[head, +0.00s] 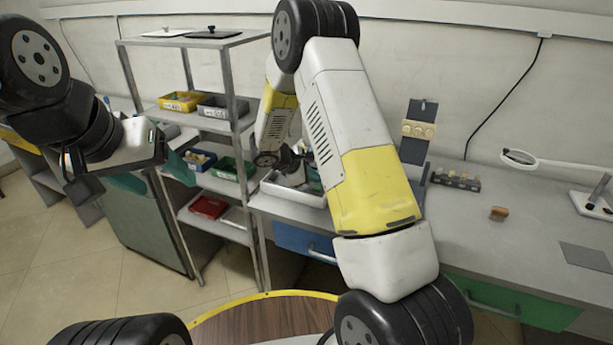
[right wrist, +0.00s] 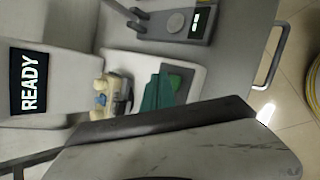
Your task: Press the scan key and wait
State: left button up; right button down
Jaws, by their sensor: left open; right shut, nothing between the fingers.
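In the right wrist view a white unit with a dark screen (right wrist: 29,82) reads READY. Beside it is a pale plate (right wrist: 194,92) with a dark green patch (right wrist: 182,79), which may be the scan key. My right gripper (right wrist: 157,93) is shut and empty, its teal fingers over the plate and partly covering the green patch; I cannot tell whether they touch it. A beige and blue item (right wrist: 108,92) is close to the fingers. In the head view my right arm hides most of this spot. My left gripper (head: 152,175) is open and empty, away from the bench.
A grey device (right wrist: 170,22) with a round disc and small display is beside the plate. The head view shows a shelf rack (head: 232,90) with several bins, an upright stand (head: 420,129), a small brown block (head: 498,213) and a magnifier lamp (head: 520,157). The bench's right side has free room.

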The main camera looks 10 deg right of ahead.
aim_at(314, 188)
jog(key=shift+f, duration=0.15)
jog(key=shift+f, duration=0.25)
jog(key=shift+f, duration=0.45)
dwell(0.9)
jog(key=shift+r, duration=0.9)
jog(key=shift+r, duration=2.45)
